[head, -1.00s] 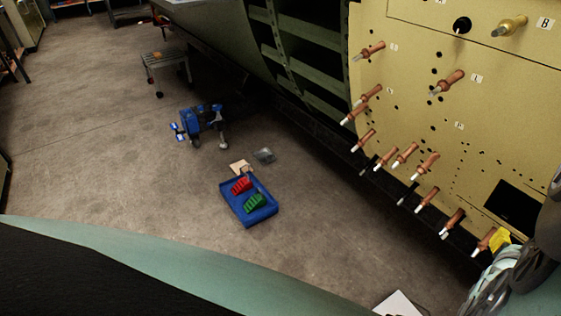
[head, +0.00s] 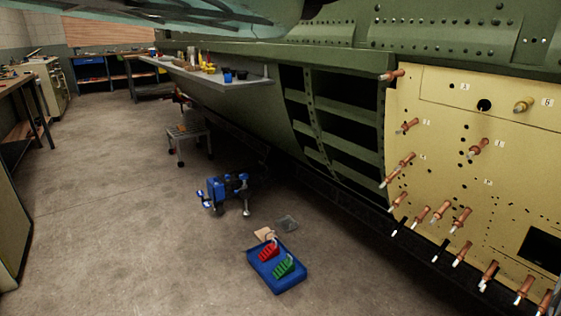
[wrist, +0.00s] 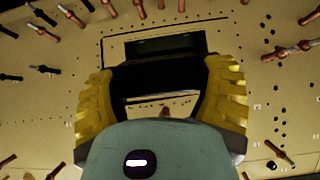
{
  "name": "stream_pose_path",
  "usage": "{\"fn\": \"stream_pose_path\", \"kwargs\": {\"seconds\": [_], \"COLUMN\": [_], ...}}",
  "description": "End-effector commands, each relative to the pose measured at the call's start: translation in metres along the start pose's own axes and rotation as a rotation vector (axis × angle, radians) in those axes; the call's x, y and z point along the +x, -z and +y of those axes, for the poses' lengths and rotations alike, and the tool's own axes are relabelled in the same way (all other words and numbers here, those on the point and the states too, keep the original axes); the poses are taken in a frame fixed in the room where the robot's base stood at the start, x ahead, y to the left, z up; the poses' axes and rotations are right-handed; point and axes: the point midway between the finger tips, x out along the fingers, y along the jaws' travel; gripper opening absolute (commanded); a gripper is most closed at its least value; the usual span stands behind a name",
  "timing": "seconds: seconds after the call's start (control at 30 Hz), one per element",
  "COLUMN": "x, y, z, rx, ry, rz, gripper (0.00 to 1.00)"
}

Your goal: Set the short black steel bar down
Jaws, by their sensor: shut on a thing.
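In the wrist view, my gripper (wrist: 160,88) has its two yellow ribbed fingers on either side of the short black steel bar (wrist: 155,80). The bar lies crosswise, with an end at each finger, and I hold it in front of the tan panel. The bar is dark, and its edges are hard to tell from the dark opening behind it. The gripper and the bar do not show in the head view.
The tan panel (head: 455,190) with several copper-coloured pins stands at the right. A blue tray (head: 290,287) with red and green pieces lies on the floor, near a blue wheeled device (head: 228,188) and a small step stool (head: 188,133). A shelf (head: 215,82) holds cups. Floor at left is clear.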

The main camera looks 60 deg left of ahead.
Motion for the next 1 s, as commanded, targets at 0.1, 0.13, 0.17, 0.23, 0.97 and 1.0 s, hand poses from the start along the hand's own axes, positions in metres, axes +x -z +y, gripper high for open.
{"fn": "stream_pose_path", "kwargs": {"seconds": [0.1,0.13,0.17,0.23,0.97,1.0], "x": [-0.006,-0.007,-0.009,-0.012,-0.078,-0.083], "y": [0.024,0.029,0.034,0.048,0.268,0.281], "z": [0.000,0.001,0.001,0.002,0.005,0.004], "rx": [0.002,0.002,0.003,0.004,0.018,0.018], "ry": [-0.002,-0.003,-0.004,-0.008,-0.028,-0.028], "rz": [0.007,0.008,0.008,0.008,0.011,0.013], "gripper": [0.29,0.29,0.29,0.29,0.29,0.29]}}
